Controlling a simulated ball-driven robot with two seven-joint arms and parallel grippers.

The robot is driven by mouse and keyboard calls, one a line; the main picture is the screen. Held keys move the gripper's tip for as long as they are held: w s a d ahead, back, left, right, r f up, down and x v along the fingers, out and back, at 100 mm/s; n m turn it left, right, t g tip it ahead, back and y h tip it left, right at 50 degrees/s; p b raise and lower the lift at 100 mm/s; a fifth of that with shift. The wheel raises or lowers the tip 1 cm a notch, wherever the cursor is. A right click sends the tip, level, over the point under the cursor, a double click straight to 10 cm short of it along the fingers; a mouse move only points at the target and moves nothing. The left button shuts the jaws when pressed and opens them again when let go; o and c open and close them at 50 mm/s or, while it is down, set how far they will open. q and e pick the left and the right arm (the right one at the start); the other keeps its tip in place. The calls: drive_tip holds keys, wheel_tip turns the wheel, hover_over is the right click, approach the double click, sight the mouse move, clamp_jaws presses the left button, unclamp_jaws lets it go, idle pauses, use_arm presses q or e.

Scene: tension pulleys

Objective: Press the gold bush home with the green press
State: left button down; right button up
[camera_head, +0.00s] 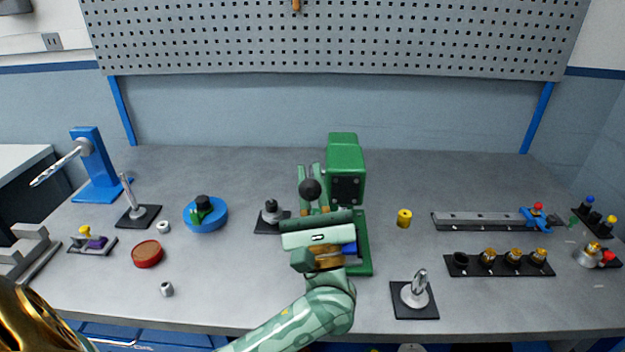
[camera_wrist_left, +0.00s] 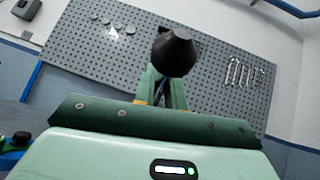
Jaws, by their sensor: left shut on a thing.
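The green press (camera_head: 346,170) stands at the middle of the bench, its tall head towards the back. A black ball knob (camera_head: 310,190), apparently on the press's lever, is just left of the head. My left gripper (camera_head: 310,174) reaches from the front, its fingers at the lever just behind the knob, shut on it. In the left wrist view the knob (camera_wrist_left: 175,54) covers the fingertips. A gold cylindrical bush (camera_head: 404,218) stands on the bench right of the press. My gripper and arm hide much of the press's bed, so I cannot tell what is in it. My right gripper is not in view.
A black-based pin (camera_head: 414,294) stands front right of the press, and another post (camera_head: 271,213) close on its left. A blue pulley (camera_head: 205,214) is further left. A rack with gold-topped parts (camera_head: 500,264) and a grey rail (camera_head: 480,221) are on the right.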

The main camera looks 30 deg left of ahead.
use_arm(q)
drive_tip(key=shift+f, duration=0.3)
drive_tip(key=c, duration=1.6)
unclamp_jaws()
drive_tip(key=shift+o, duration=0.7)
drive_tip(key=shift+s+a+r, duration=0.1)
drive_tip(key=shift+s+a, duration=0.05)
drive_tip(key=shift+s, duration=0.05)
drive_tip(key=shift+w, duration=0.1)
drive_tip(key=b+v, duration=0.3)
drive_tip(key=v, duration=1.3)
drive_tip(key=shift+b, duration=0.3)
